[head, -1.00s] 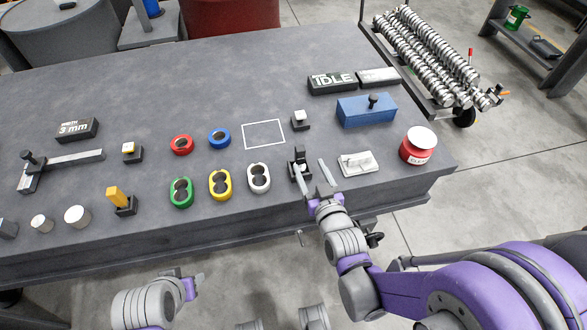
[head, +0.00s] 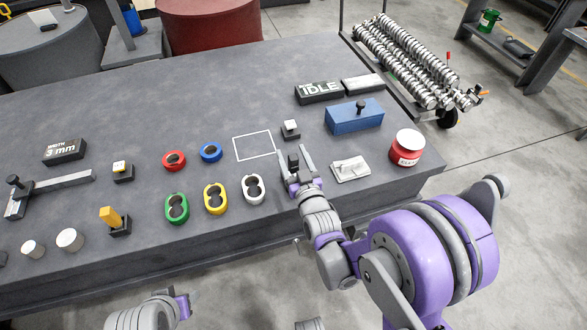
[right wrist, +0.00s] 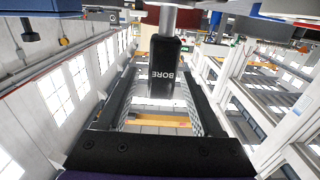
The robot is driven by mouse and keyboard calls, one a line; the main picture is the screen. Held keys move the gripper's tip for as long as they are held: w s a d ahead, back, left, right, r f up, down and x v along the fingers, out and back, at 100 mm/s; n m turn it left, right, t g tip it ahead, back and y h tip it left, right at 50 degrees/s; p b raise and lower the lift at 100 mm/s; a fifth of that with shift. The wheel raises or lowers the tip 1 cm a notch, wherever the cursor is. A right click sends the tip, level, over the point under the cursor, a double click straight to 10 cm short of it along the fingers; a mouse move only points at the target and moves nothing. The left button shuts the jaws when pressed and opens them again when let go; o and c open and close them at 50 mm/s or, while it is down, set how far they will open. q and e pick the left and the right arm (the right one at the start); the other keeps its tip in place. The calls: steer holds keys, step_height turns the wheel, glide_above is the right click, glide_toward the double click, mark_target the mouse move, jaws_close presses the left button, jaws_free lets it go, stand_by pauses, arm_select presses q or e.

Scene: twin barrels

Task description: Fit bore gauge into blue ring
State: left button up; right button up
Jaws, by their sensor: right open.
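The bore gauge is a black upright handle marked BORE in the right wrist view (right wrist: 164,68), with a grey shaft at the top of that picture. In the head view its dark body (head: 293,162) stands at the table's front, right of the white ring. My right gripper (head: 292,157) is open, with one finger on each side of the gauge; I cannot tell whether they touch it. The blue ring (head: 211,144) lies flat on the table, left of the white outlined square. My left gripper (head: 183,304) is low at the bottom edge, its fingers unclear.
Red (head: 174,153), green (head: 177,221), yellow (head: 215,210) and white (head: 253,200) rings lie near the blue one. A white plate (head: 350,177), red jar (head: 406,160) and blue box (head: 353,124) stand to the right. The outlined square (head: 254,134) is empty.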

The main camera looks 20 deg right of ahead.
steer(key=shift+w, duration=1.15)
jaws_close()
stand_by(0.5)
